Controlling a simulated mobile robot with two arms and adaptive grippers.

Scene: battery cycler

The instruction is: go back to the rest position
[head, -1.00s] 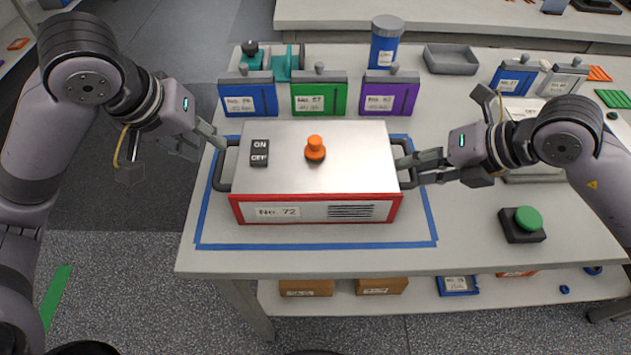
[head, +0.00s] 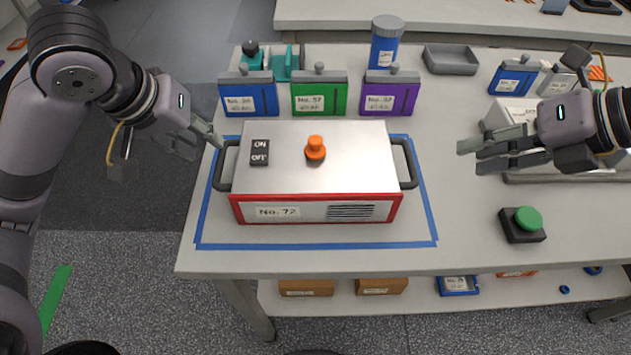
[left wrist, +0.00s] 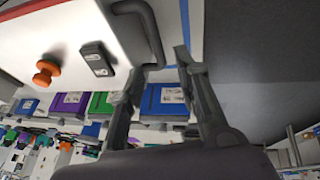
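The silver and red battery cycler (head: 320,165) marked No. 72 sits on the bench inside a blue tape outline. It has an orange knob (head: 315,149), an ON/OFF switch (head: 259,153) and a black handle at each end. My left gripper (head: 212,138) is just outside the left handle (head: 224,168). In the left wrist view the gripper (left wrist: 167,62) has its fingers apart, with the handle (left wrist: 145,25) beyond the tips and not held. My right gripper (head: 467,157) is open and empty, well to the right of the right handle (head: 408,163).
Blue (head: 247,95), green (head: 319,96) and purple (head: 389,95) battery packs stand behind the cycler. A green push button (head: 527,220) is at front right. A grey tray (head: 450,60) and a blue canister (head: 385,48) stand at the back. Bench between cycler and right gripper is clear.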

